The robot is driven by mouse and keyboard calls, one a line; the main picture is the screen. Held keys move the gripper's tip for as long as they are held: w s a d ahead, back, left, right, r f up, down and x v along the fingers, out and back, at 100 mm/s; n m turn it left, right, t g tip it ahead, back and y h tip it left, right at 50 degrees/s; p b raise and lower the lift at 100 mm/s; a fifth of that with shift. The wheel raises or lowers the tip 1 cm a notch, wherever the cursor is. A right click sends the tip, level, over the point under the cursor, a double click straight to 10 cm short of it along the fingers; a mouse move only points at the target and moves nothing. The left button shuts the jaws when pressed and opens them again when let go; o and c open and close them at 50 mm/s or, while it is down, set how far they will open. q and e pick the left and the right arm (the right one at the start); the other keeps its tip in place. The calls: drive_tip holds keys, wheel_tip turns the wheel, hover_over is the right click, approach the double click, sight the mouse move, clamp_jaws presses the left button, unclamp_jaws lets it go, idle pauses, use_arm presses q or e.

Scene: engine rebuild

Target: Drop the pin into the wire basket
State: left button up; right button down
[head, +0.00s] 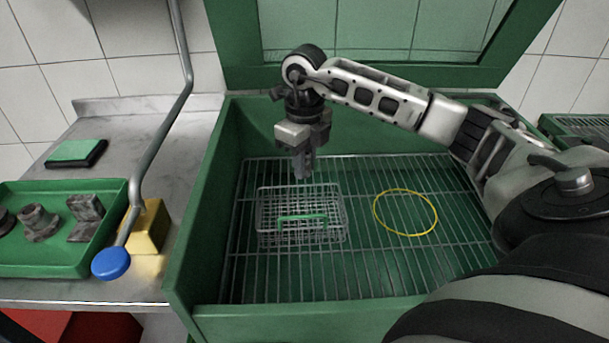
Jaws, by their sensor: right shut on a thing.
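The wire basket (301,238) stands on the rack inside the green wash tub, with a green handle (302,217) across it. My right gripper (303,172) points down just above the basket's far edge. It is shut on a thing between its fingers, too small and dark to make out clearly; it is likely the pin. My left gripper does not show.
The green tub (190,240) has raised walls around a wire rack (360,270). A yellow ring (406,234) lies right of the basket. At left, a green tray (60,262) holds dark metal parts, beside a yellow block (151,228) and a bent lever with a blue knob (110,263).

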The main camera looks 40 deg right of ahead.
drive_tip(key=c, duration=1.2)
unclamp_jaws()
drive_tip(key=shift+r, duration=0.15)
wheel_tip(320, 180, up, 16)
drive_tip(key=p, duration=0.2)
drive_tip(key=shift+p, duration=0.4)
